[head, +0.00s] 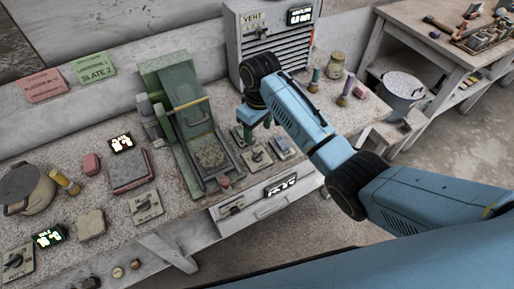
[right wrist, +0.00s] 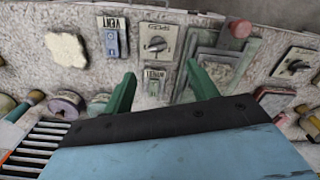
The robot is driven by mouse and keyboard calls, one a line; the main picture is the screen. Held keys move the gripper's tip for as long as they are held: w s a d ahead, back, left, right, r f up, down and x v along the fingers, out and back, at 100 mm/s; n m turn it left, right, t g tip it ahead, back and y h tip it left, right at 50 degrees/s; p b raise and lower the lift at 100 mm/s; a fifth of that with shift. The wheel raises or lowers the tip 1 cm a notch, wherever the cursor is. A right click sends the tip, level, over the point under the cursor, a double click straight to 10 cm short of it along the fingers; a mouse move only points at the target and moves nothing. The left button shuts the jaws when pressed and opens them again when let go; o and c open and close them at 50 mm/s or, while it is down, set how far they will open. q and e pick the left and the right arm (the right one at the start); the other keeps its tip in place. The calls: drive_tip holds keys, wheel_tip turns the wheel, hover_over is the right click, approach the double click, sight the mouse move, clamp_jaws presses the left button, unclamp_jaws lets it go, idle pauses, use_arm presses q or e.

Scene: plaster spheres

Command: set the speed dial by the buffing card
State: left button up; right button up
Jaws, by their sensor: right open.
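A dial plate with a dark knob (head: 257,154) lies on the bench right of the green machine. It also shows in the right wrist view (right wrist: 155,45), its label too blurred to read surely as speed. My right gripper (head: 257,124) is open and empty, pointing down above the bench behind that plate. In the right wrist view its green fingers (right wrist: 160,76) are apart, with the plate beyond them, not touched. A pink card (head: 44,86) and a green card (head: 94,65) are on the wall ledge; I cannot tell which concerns buffing. My left gripper is not in view.
The green machine (head: 180,90) stands close left of my right gripper. A blue vent switch (head: 282,147) lies beside the dial plate. Other dial plates (head: 146,206) sit farther left. A grey vent cabinet (head: 275,40) stands behind. Jars (head: 336,65) are to the right.

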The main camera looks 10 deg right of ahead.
sight(257, 153)
drive_tip(key=f, duration=0.3)
drive_tip(key=f+b, duration=0.1)
drive_tip(key=f, duration=0.3)
drive_tip(key=w+f+b, duration=0.1)
drive_tip(key=f, duration=0.3)
drive_tip(key=shift+f, duration=0.25)
drive_tip(key=c, duration=1)
